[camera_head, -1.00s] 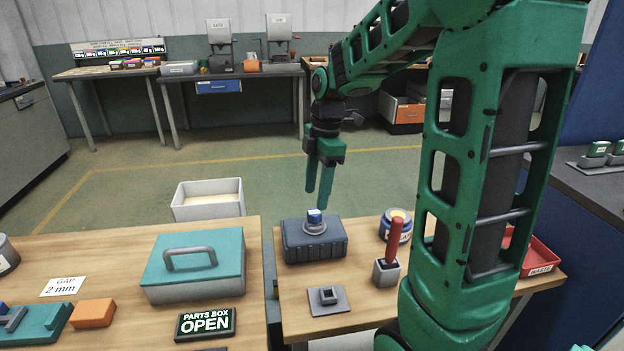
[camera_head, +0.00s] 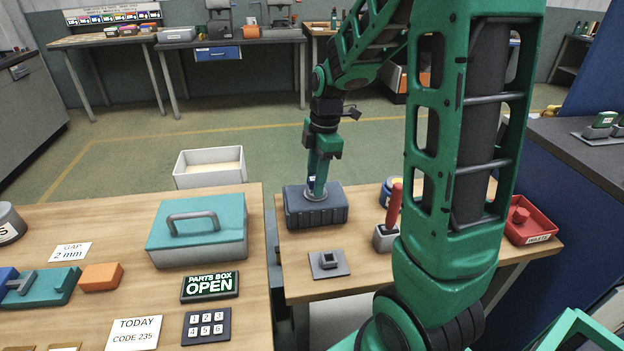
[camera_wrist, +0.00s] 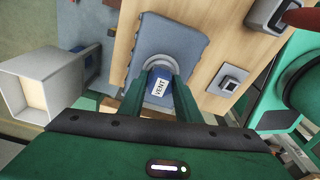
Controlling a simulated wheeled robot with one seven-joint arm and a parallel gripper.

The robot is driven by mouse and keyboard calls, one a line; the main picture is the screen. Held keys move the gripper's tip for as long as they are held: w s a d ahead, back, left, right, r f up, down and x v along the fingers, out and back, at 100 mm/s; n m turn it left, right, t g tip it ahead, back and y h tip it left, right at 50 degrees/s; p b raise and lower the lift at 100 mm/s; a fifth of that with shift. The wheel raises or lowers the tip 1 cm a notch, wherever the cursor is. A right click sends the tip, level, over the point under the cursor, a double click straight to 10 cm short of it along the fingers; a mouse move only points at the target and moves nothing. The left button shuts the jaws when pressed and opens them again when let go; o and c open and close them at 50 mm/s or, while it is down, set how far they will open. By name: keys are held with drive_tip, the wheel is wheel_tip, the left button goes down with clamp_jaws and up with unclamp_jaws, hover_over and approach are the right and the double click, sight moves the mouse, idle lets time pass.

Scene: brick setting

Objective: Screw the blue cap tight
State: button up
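The blue cap (camera_wrist: 160,87), labelled VENT, sits in a grey ring on top of a dark grey ribbed box (camera_head: 325,208). The box stands at the back left of the right-hand bench. My gripper (camera_head: 316,191) points down onto the top of the box. In the wrist view the cap lies between my two fingertips (camera_wrist: 162,83), one finger on each side, with little or no gap. Whether the fingers press on the cap cannot be told. In the head view the fingers mostly hide the cap.
A red-handled tool (camera_head: 394,205) stands in a grey holder right of the box, near a blue tin (camera_head: 388,188). A small grey socket plate (camera_head: 343,268) lies in front. A red tray (camera_head: 532,227) is at the far right. A teal-lidded parts box (camera_head: 225,222) stands on the left bench.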

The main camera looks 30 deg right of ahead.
drive_tip(key=c, duration=0.5)
drive_tip(key=shift+o, duration=0.2)
drive_tip(key=m, duration=0.5)
drive_tip(key=shift+w+t, duration=0.1)
drive_tip(key=shift+t, duration=0.2)
drive_tip(key=shift+m, duration=0.9)
drive_tip(key=m, duration=0.3)
drive_tip(key=shift+h, duration=0.4)
drive_tip(key=m, duration=0.4)
drive_tip(key=shift+d+t, duration=0.1)
drive_tip(key=shift+t, duration=0.2)
